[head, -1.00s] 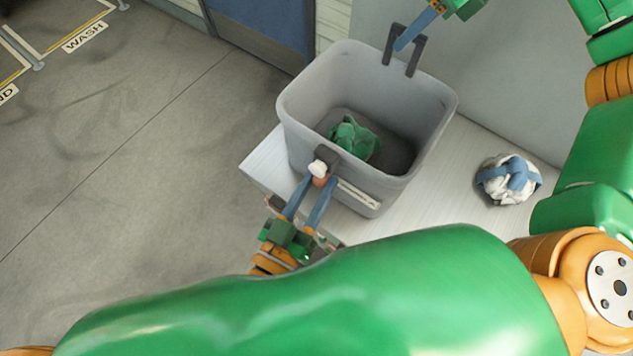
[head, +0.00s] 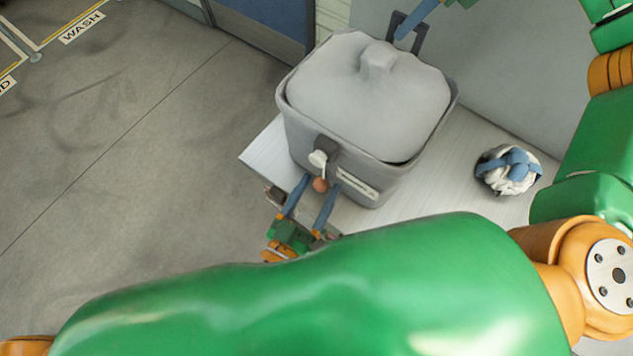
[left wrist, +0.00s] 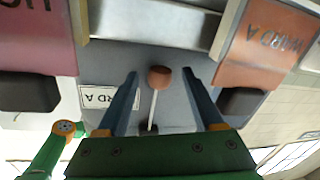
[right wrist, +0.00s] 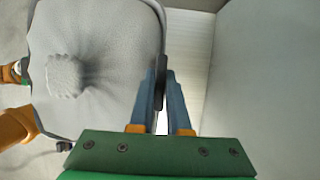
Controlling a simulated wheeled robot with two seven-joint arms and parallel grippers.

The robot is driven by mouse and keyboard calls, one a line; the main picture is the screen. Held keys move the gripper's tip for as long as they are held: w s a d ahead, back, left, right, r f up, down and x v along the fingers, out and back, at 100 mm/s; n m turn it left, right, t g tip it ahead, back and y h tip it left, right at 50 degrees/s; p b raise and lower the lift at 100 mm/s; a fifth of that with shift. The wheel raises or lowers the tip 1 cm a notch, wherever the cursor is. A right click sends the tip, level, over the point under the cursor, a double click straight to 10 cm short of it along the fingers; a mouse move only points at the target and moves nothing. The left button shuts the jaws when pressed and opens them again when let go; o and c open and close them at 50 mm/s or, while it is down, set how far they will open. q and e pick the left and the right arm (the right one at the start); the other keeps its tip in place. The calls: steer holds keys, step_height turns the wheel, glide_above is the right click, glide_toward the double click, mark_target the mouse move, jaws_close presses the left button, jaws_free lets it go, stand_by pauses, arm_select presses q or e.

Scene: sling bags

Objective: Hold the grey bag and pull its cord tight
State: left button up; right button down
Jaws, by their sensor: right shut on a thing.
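The grey bag (head: 365,90) stands upright on a white table. Its top is drawn together over the opening into a small puckered bunch (head: 377,60), so the inside is hidden. A black cord lock (head: 326,147) sits on the front wall, with white cord and a brown bead (head: 320,184) hanging below. My left gripper (head: 319,182) is open in front of the bag; the left wrist view shows the bead (left wrist: 160,78) between its spread fingers, touching neither. My right gripper (right wrist: 160,75) is shut on the dark handle (head: 421,40) at the bag's back.
A white bundle with blue straps (head: 509,170) lies on the table (head: 455,190) right of the bag. A grey wall (head: 500,70) stands behind. Open floor lies to the left. Orange (left wrist: 265,45) and dark red (left wrist: 35,40) lettered panels flank the left wrist view.

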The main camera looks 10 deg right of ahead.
stand_by(0.4)
arm_select(q)
steer(key=v, duration=1.2)
arm_select(e)
steer(key=c, duration=0.8)
jaws_free()
